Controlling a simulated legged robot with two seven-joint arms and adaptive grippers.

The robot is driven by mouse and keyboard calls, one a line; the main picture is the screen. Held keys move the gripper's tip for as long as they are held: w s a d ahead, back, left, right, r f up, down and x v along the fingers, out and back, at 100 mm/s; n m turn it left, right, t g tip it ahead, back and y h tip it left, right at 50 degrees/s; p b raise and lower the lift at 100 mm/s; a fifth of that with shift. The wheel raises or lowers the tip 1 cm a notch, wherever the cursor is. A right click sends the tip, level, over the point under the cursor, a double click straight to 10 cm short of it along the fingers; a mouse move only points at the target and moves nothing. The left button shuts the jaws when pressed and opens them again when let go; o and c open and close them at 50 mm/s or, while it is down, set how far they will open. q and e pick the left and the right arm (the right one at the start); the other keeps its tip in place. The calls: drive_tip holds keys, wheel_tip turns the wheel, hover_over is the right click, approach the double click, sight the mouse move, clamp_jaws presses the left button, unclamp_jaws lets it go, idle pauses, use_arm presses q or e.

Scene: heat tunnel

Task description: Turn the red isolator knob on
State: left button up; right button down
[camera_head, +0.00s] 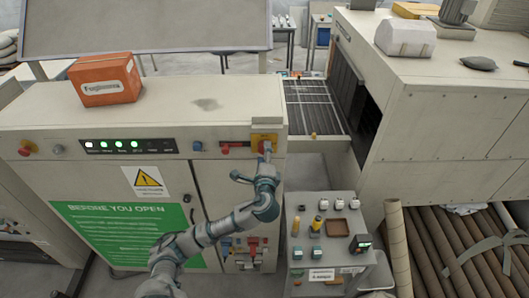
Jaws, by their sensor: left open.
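The red isolator knob (262,147) sits on a yellow plate (264,137) at the upper right of the cream cabinet's front. It is partly hidden by my left gripper, so its turned position cannot be made out. My left gripper (266,156) is open, with its fingertips right at the knob's lower side. I cannot tell whether they touch it. My left arm comes up from the bottom of the view. My right gripper is not in view.
A red handle (232,148) sits just left of the plate. Lit indicators (120,145) are further left. An orange box (105,80) stands on the cabinet (190,115). A small control stand (325,255) is at right, near cardboard tubes (440,250). A conveyor (312,105) lies behind.

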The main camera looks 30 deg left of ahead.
use_arm(q)
drive_tip(key=v, duration=1)
drive_tip(key=shift+s+d+f, duration=0.15)
drive_tip(key=shift+d+f, duration=0.05)
